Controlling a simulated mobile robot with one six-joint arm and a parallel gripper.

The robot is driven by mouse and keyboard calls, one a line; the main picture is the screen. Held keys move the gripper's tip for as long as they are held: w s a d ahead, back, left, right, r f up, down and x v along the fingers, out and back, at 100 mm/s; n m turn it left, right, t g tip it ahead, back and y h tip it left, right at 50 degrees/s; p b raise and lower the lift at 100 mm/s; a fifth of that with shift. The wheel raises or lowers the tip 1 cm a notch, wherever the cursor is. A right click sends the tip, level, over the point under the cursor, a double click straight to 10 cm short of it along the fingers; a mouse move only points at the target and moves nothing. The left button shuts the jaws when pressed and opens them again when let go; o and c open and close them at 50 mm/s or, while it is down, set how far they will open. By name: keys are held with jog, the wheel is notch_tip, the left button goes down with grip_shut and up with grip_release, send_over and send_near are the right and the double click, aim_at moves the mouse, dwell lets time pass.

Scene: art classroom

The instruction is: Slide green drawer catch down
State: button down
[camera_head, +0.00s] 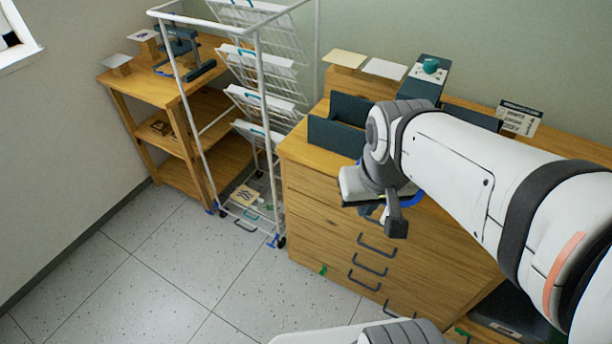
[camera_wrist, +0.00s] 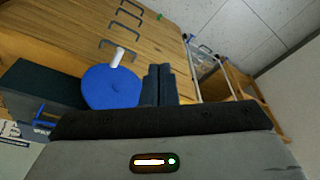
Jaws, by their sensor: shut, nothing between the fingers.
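A small green catch (camera_head: 323,270) sits low at the left front edge of the wooden drawer cabinet (camera_head: 310,210). A small green spot, likely this catch (camera_wrist: 159,16), shows at the top of the wrist view. A second green piece (camera_head: 463,333) is low at the right, partly cut off by the frame. My gripper (camera_head: 393,222) is in front of the upper drawers, above and right of the left catch and apart from it. In the wrist view its dark fingers (camera_wrist: 159,72) are together and empty. The exact shape of the catch is too small to tell.
Dark drawer handles (camera_head: 370,264) stick out below my gripper. A blue disc with a white peg (camera_wrist: 112,87) is close beside the fingers. A white wire rack (camera_head: 269,150) stands left of the cabinet, with a wooden shelf table (camera_head: 150,92) beyond. The floor in front is clear.

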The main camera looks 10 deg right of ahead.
jog(key=shift+s+d, duration=0.1)
jog(key=w+a+f+m+y+b, duration=0.15)
jog(key=w+f+b, duration=0.55)
jog(key=w+f, duration=0.7)
jog(key=w+a+f+m+b, duration=0.25)
jog(key=w+f+b, duration=0.55)
jog(key=f, duration=1)
jog(key=w+d+f+m+h+b, duration=0.1)
jog(key=f+b, duration=0.4)
jog(key=f, duration=1.5)
jog(key=w+d+f+m+h+b, duration=0.2)
jog(key=w+f+b, duration=0.1)
jog(key=f, duration=1.8)
jog(key=shift+d+b, duration=0.25)
jog(key=shift+b, duration=0.65)
jog(key=shift+w+f, duration=0.1)
